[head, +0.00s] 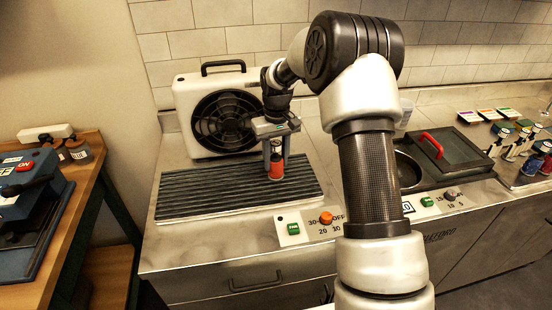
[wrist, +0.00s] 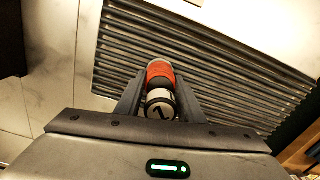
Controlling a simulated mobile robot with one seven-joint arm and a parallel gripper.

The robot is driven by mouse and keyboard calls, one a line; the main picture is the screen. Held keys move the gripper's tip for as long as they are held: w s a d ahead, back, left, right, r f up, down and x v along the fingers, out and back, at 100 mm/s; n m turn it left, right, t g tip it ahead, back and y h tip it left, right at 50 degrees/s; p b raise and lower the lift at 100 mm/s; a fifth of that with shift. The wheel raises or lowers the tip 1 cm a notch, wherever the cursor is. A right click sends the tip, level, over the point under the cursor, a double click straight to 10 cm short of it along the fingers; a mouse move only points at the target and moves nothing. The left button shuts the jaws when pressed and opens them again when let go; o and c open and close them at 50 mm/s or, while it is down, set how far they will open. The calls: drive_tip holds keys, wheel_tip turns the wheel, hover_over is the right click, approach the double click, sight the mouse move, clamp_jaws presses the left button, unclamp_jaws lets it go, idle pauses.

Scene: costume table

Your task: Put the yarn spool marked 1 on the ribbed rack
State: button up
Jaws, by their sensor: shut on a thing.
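The yarn spool (head: 276,168) has red yarn. In the wrist view the spool (wrist: 160,75) shows a white end with a dark mark that looks like a 1. My gripper (head: 276,155) points down over the ribbed rack and is shut on the spool, which is upright. The gripper's fingers (wrist: 160,103) sit on both sides of it. The dark ribbed rack (head: 215,198) lies on the counter and also fills much of the wrist view (wrist: 215,65). The spool's bottom is at or just above the ribs; I cannot tell if it touches.
A white fan unit (head: 185,105) stands behind the rack. A panel with a green button and an orange knob (head: 326,217) is at the counter front. To the right are a basin with a red-handled lid (head: 455,150) and several other spools (head: 540,160). The rack is otherwise bare.

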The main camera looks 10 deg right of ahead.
sight(276, 143)
drive_tip(key=o, duration=1.8)
drive_tip(key=shift+r+p, duration=2.35)
drive_tip(key=shift+r, duration=1.15)
